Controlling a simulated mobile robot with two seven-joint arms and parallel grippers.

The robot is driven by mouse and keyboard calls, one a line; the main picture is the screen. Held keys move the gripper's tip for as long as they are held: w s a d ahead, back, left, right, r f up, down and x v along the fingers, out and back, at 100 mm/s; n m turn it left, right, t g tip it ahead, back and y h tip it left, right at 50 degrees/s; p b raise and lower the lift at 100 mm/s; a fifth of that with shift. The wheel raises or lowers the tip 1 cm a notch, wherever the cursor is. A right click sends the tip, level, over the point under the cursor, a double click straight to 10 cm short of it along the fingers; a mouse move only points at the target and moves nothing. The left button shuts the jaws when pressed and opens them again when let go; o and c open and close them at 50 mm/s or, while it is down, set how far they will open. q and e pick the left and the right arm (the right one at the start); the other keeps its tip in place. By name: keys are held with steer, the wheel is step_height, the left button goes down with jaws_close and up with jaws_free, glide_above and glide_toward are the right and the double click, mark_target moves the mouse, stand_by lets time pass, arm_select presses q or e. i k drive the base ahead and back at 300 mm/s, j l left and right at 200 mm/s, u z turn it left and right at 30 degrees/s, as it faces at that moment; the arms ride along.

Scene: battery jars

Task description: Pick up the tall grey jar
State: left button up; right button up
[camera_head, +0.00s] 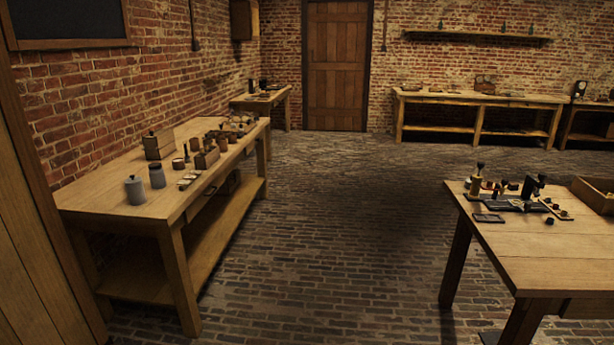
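Two grey jars stand upright near the front end of the long wooden bench (120,205) on the left. The front jar (135,191) is grey with a small knob on its lid. The other jar (157,176), just behind it to the right, is a darker blue-grey and has a narrower top. They look close in height, and I cannot tell for sure which is the taller. Neither of my grippers shows in the head view.
A wooden box (158,145) and several small items stand farther back on the bench. A table (560,265) with small apparatus stands at the right. Brick floor (340,230) lies open between them. A back bench (480,98) and a door (337,65) are beyond.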

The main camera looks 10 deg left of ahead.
mark_target(157, 178)
steer(key=i+j+u, duration=0.1)
steer(key=i+u, duration=0.3)
steer(key=i, duration=0.35)
steer(key=i+l+u, duration=0.1)
steer(key=i+u, duration=0.3)
steer(key=i, duration=0.35)
